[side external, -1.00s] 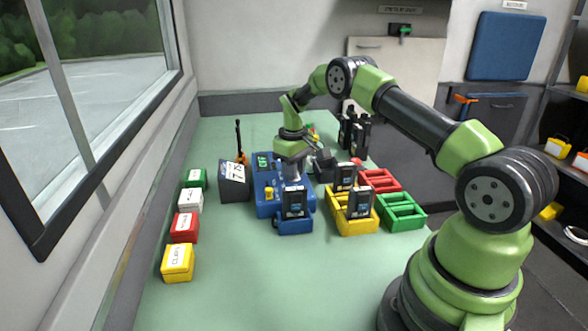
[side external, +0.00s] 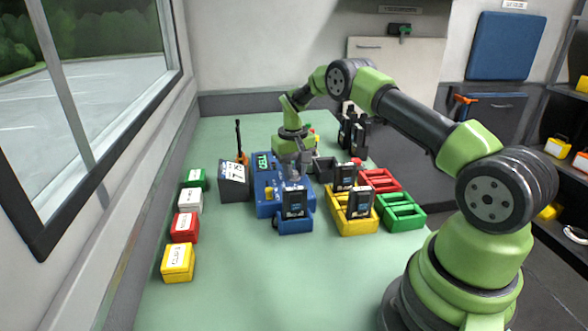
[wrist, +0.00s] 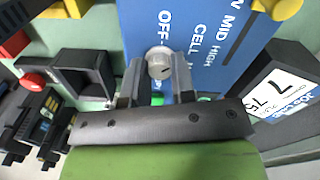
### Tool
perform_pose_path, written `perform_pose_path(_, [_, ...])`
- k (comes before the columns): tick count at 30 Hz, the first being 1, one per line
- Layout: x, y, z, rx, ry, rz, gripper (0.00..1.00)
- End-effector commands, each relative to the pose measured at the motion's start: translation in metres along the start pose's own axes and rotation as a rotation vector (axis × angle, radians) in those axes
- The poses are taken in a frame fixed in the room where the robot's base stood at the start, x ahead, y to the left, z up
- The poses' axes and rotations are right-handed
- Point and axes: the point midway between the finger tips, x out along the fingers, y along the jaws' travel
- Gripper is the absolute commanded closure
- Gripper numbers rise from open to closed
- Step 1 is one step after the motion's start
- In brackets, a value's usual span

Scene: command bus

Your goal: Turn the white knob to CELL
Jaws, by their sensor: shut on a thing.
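The white knob (wrist: 159,62) sits on the blue panel (wrist: 215,50), between the two fingers of my gripper (wrist: 159,66) in the wrist view. The fingers are shut on its sides. The words OFF, CELL, MID and HIGH are printed around the knob. The direction of its pointer is hard to tell. In the side view my gripper (side external: 298,166) is down at the blue panel (side external: 265,207) and the knob is hidden. A small green screen (side external: 263,160) on the panel seems to read CELL.
A dark job-card box (side external: 234,187) stands left of the panel. A dark device (side external: 294,204) stands at its front. Yellow (side external: 353,228), green (side external: 403,212) and red (side external: 381,180) trays lie to the right. Several small coloured boxes line the left. The table's front is clear.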

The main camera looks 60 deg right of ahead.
Motion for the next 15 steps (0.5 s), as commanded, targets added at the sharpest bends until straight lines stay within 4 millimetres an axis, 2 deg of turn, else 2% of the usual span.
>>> perform_pose_path(7, [-0.0007,0.0001,-0.0007,0.137,0.000,0.000,1.00])
perform_pose_path(15, [-0.0008,0.0001,-0.0008,0.204,-0.002,0.000,1.00])
